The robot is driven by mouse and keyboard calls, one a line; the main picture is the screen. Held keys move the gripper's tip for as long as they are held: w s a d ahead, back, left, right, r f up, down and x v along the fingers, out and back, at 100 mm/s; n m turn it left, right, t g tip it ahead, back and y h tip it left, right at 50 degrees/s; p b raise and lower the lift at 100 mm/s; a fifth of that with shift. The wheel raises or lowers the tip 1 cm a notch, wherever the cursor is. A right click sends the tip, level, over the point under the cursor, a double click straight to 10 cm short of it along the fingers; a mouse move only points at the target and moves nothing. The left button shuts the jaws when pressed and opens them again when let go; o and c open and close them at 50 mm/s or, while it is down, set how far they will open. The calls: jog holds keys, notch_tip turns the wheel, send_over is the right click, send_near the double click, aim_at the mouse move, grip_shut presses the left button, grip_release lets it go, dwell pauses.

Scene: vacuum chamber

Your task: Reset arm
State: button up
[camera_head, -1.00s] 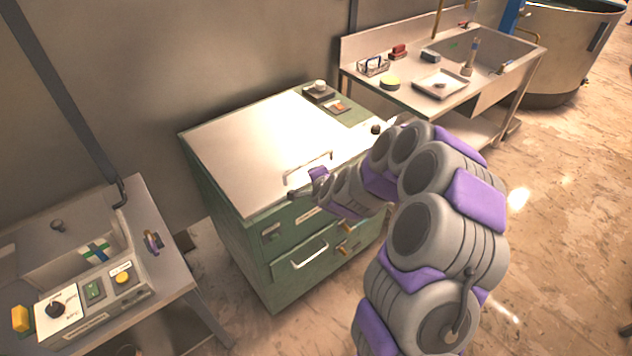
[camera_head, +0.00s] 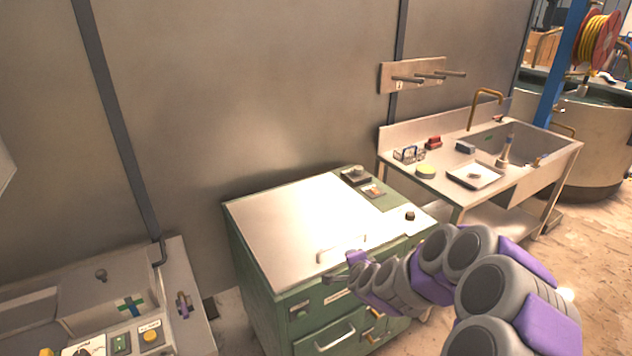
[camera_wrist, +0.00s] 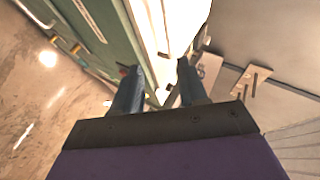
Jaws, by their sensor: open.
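My gripper (camera_head: 340,278) is at the front edge of the green cabinet's top, close to the lid handle. In the wrist view its two dark fingers (camera_wrist: 158,88) stand apart with nothing between them. The green cabinet (camera_head: 262,262) has a shiny pale lid (camera_head: 290,225) with a bar handle (camera_head: 341,248) near its front edge. The lid lies flat. My grey and purple arm reaches in from the lower right and covers part of the cabinet's front right side. I cannot tell whether the gripper touches the cabinet.
A steel sink table (camera_head: 440,185) with a tray (camera_head: 475,175), a yellow round item (camera_head: 425,171) and a small rack (camera_head: 409,154) stands at the right. A basin unit with a control panel (camera_head: 130,340) is at the lower left. A pegged board (camera_head: 425,75) hangs on the wall.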

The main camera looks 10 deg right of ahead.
jog(key=s+a+r+n+g+y, duration=0.2)
jog(key=s+a+r+n+g, duration=0.15)
jog(key=s+a+n, duration=0.35)
jog(key=s+a+r+n+g+y, duration=0.25)
jog(key=s+a+r, duration=0.2)
jog(key=s, duration=0.45)
jog(key=s+d+r+n+g+h, duration=0.1)
jog(key=s+d+n+g, duration=0.1)
jog(key=s, duration=0.8)
jog(key=s+d+r+n+g+h, duration=0.1)
jog(key=s+d+r+n+g, duration=0.1)
jog(key=s, duration=0.8)
jog(key=s+d+r+n+g+h, duration=0.1)
jog(key=s+d+n+g, duration=0.1)
jog(key=s, duration=0.8)
jog(key=shift+s+r+g+h, duration=0.3)
jog(key=shift+s+g+h, duration=0.1)
jog(key=shift+g, duration=0.3)
